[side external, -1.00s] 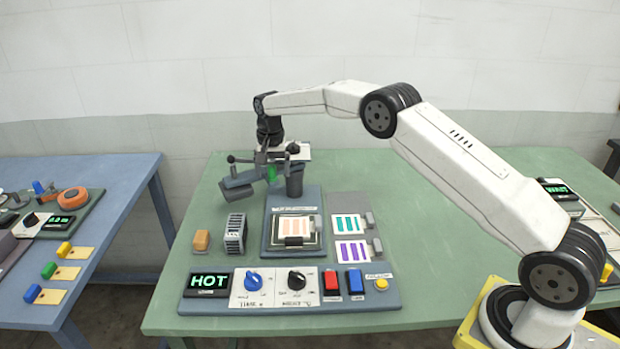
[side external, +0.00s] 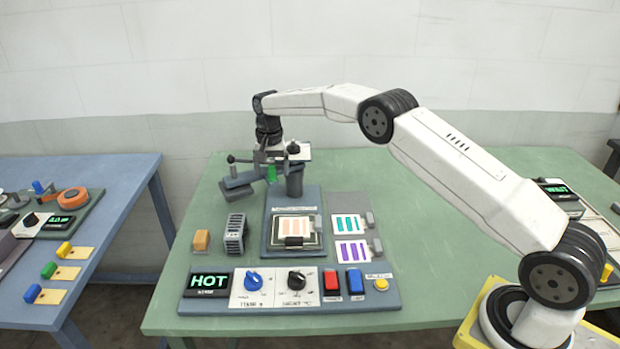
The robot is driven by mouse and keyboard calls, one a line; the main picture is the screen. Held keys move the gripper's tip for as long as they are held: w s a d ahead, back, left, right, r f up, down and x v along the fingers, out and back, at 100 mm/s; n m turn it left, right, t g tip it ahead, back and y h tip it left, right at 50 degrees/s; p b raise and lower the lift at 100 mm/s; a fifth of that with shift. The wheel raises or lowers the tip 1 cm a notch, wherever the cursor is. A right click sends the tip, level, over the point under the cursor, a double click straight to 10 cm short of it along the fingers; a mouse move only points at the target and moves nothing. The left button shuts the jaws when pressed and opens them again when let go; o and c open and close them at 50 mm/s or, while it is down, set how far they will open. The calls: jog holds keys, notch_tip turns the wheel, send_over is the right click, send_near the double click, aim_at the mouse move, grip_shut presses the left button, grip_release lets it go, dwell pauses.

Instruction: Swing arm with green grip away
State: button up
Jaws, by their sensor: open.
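The press's swing arm (side external: 241,180) is a grey bar that points left from the top of the dark post (side external: 295,180), clear of the bed below. Its green grip (side external: 271,174) stands near the post. My gripper (side external: 268,160) is at the green grip, just above it and around its upper part as far as I can tell. Its fingers are small here and partly hidden by the press's parts. The press bed (side external: 292,250) holds a sheet with orange stripes (side external: 296,226) and lies open to view.
A control panel (side external: 290,300) with a HOT display (side external: 208,281), knobs and buttons lies in front. Cards with teal stripes (side external: 349,224) and purple stripes (side external: 352,251) lie right of the bed. A ridged grey block (side external: 235,235) and an orange block (side external: 201,240) stand left.

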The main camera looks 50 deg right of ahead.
jog(key=shift+r, duration=0.15)
jog(key=shift+r, duration=3.6)
jog(key=shift+s, duration=0.15)
jog(key=s+a+f+n+t, duration=0.1)
jog(key=s+a+f+n, duration=0.1)
jog(key=s, duration=0.9)
jog(key=s+a+f+n, duration=0.1)
jog(key=s+n, duration=0.3)
jog(key=s, duration=0.8)
jog(key=s+a+f+n+t, duration=0.1)
jog(key=s+a+f+n, duration=0.1)
jog(key=s, duration=1)
jog(key=shift+a+f+n+t, duration=0.3)
jog(key=shift+a+n, duration=0.05)
jog(key=shift+n, duration=0.25)
